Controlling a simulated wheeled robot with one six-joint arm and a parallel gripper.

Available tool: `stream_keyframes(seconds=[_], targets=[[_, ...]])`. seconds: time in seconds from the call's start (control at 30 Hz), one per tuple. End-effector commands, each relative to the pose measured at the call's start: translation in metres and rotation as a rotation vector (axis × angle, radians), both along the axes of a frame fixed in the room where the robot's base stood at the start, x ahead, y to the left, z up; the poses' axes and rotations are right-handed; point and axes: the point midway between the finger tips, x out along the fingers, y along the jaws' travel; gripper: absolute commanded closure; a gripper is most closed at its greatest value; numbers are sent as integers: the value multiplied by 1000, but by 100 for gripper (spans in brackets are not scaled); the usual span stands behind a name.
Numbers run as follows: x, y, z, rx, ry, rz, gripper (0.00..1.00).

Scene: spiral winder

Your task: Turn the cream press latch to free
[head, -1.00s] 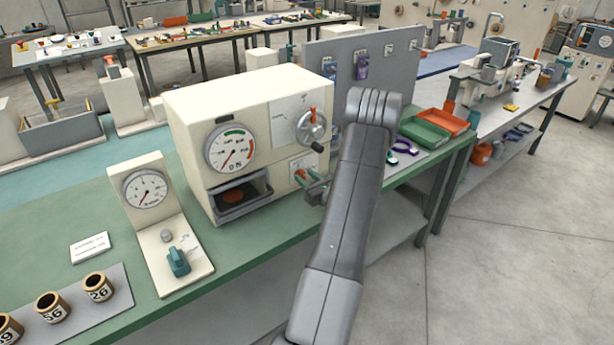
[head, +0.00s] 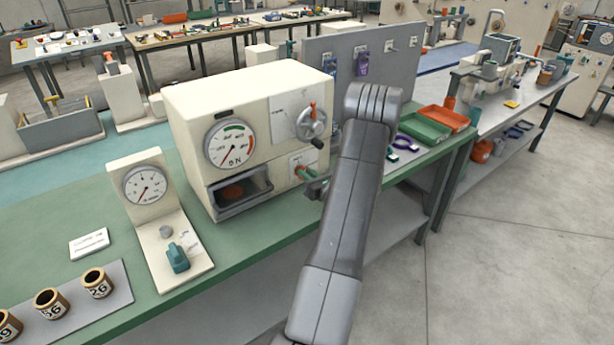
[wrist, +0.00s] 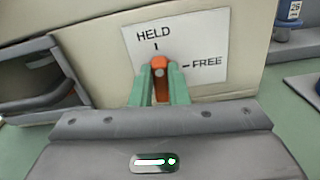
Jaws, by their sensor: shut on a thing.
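The cream press (head: 215,95) stands on the green bench with a dial and a handwheel on its front. Its orange latch (wrist: 160,70) sits on a white plate (wrist: 210,45) marked HELD above and FREE to the right. The latch's upper end is close under the HELD mark. My gripper (wrist: 160,82) has its two green fingers on either side of the latch, shut on it. In the head view, my gripper (head: 302,171) is at the lower right of the press front, and its fingers mostly hide the latch.
A handwheel (head: 311,122) with an orange part sits just above the latch. An open drawer-like tray (head: 243,197) is left of it. A smaller gauge stand (head: 140,187) with a teal knob stands further left. Green and orange trays (head: 425,129) lie to the right, behind my arm.

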Motion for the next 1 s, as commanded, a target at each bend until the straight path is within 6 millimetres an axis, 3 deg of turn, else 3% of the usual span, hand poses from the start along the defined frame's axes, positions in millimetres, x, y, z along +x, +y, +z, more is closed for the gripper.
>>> stream_keyframes(seconds=[1.0], targets=[[6, -8, -5, 750, 544, -2, 100]])
